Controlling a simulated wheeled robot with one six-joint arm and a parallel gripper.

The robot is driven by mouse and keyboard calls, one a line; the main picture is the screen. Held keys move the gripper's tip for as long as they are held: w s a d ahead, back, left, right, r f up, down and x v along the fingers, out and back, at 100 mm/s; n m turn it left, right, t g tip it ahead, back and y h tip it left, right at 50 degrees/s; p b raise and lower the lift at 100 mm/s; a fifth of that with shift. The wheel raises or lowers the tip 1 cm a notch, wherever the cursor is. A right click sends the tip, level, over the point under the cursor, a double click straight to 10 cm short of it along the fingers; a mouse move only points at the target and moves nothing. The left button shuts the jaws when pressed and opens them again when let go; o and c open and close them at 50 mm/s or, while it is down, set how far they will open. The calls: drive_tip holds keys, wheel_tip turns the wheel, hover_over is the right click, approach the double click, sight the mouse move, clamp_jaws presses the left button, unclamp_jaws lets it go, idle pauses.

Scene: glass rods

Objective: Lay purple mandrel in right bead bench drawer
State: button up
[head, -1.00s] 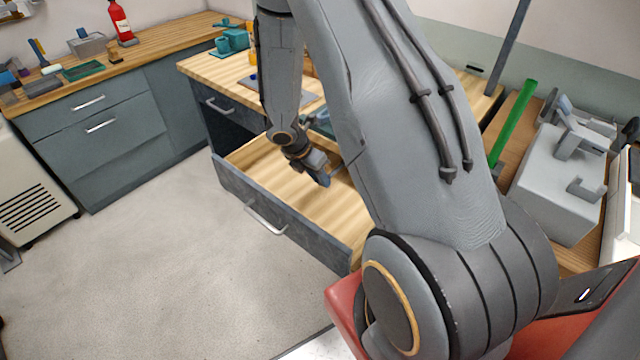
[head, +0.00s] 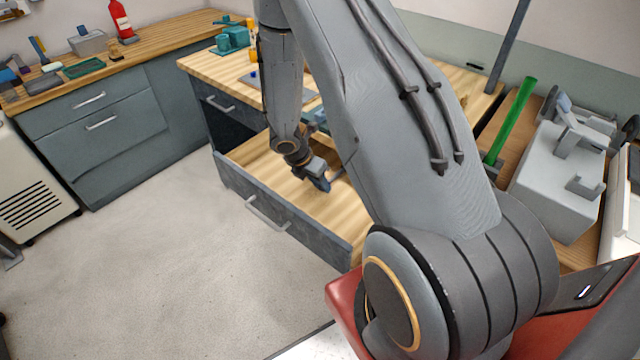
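The bench drawer (head: 255,171) is pulled out, and its pale wood floor shows. My gripper (head: 328,181) is low over the drawer, right of its middle and pointing down. My arm hides part of the drawer's right side. The fingertips are small and dark, and I cannot tell whether they are apart or shut. I cannot make out a purple mandrel at the gripper or on the visible drawer floor.
The drawer front with its handle (head: 267,214) faces open grey floor (head: 180,260). Teal items (head: 232,40) stand on the bench top above. A green rod (head: 512,120) stands at the right beside a white machine (head: 555,185). Another bench (head: 150,45) is at the left.

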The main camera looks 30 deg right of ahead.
drive_tip(key=shift+s+a+f, duration=0.15)
drive_tip(key=shift+s+f, duration=0.05)
drive_tip(key=shift+f, duration=0.05)
drive_tip(key=shift+w+a+r, duration=0.1)
drive_tip(key=shift+r, duration=0.4)
drive_tip(key=b+v, duration=0.1)
drive_tip(key=v, duration=1)
drive_tip(key=s+a+r+m+y, duration=0.2)
drive_tip(key=s+a+r+m, duration=0.3)
drive_tip(key=m, duration=0.6)
drive_tip(key=s+a+r+m+t+y, duration=0.1)
drive_tip(key=s+a+r+m+y, duration=0.1)
drive_tip(key=s+a+r+m, duration=0.3)
drive_tip(key=s+r+m, duration=0.4)
drive_tip(key=s+m, duration=0.1)
drive_tip(key=m, duration=0.1)
drive_tip(key=shift+y, duration=0.4)
drive_tip(key=shift+a+r, duration=0.1)
